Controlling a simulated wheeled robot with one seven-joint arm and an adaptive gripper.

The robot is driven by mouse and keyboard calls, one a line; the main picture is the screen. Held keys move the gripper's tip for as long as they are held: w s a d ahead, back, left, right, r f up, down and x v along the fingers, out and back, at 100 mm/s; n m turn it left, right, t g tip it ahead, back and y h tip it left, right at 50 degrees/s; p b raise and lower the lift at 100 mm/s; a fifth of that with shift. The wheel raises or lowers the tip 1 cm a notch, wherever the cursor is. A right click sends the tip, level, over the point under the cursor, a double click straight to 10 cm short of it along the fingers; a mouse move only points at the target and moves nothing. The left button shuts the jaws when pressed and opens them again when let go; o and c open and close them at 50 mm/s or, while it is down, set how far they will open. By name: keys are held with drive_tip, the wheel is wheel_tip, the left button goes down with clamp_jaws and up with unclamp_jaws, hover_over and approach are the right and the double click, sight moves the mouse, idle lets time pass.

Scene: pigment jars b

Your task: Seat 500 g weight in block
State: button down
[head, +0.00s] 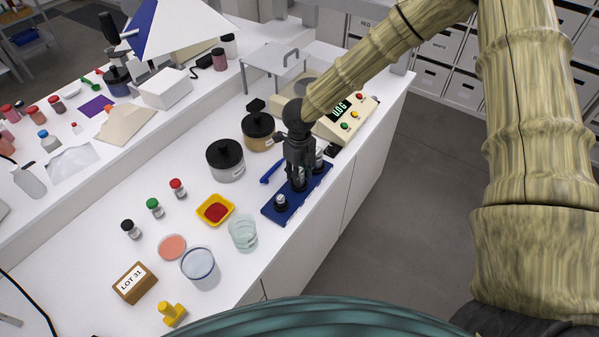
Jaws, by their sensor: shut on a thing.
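The blue block (318,184) lies on the white bench near its right edge, left of the balance. A metal weight with a dark top (281,202) stands at the block's near end. Another metal weight (319,158) shows at the far end, partly behind my gripper. My dark gripper (299,174) points down over the middle of the block. It is shut on a metal weight, likely the 500 g weight (299,185), mostly hidden by the fingers. I cannot tell whether this weight's base is in the block's hole or just above it.
The balance (357,122) stands behind the block. A blue-handled tool (271,172), dark-lidded jars (225,160), a yellow tray of red pigment (215,210) and stacked glass dishes (243,233) stand left of it. The bench edge is close on the right.

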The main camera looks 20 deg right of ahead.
drive_tip(key=shift+f, duration=0.55)
drive_tip(key=c, duration=1)
unclamp_jaws()
drive_tip(key=shift+r, duration=0.1)
wheel_tip(320, 180, up, 12)
drive_tip(key=shift+f, duration=0.1)
